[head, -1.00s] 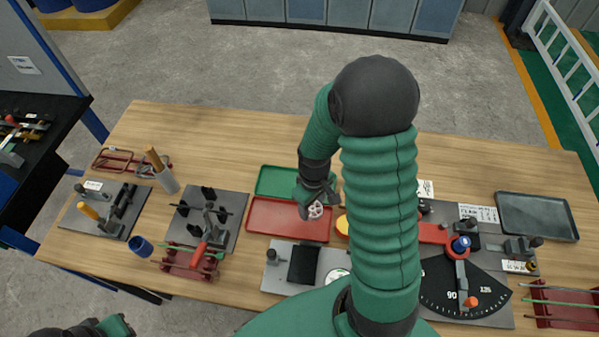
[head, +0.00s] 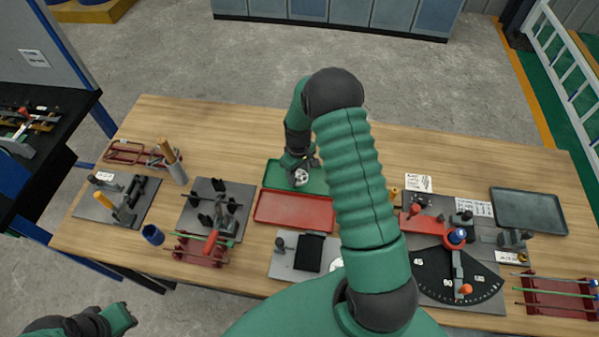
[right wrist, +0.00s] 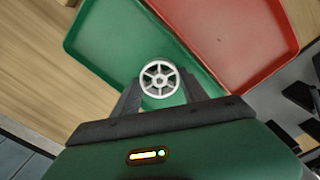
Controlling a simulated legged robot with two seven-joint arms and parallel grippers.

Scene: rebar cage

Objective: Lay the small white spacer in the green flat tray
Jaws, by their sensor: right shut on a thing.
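The small white spacer (head: 301,177) is a spoked wheel shape, also clear in the right wrist view (right wrist: 159,79). My right gripper (head: 303,168) is shut on it, and its two fingers flank the spacer in the right wrist view (right wrist: 160,95). The green flat tray (head: 276,176) lies on the wooden table, and the spacer is over it. The tray also shows in the right wrist view (right wrist: 105,40). I cannot tell how high above the tray floor the spacer is. My left gripper (head: 122,318) is at the lower left, off the table; its fingers are unclear.
A red tray (head: 294,211) lies directly in front of the green one. A grey tray (head: 530,210) is at the far right. Fixtures with tools (head: 215,208) stand to the left, and an angle-marked bending plate (head: 450,280) is at right. Bare table lies behind the green tray.

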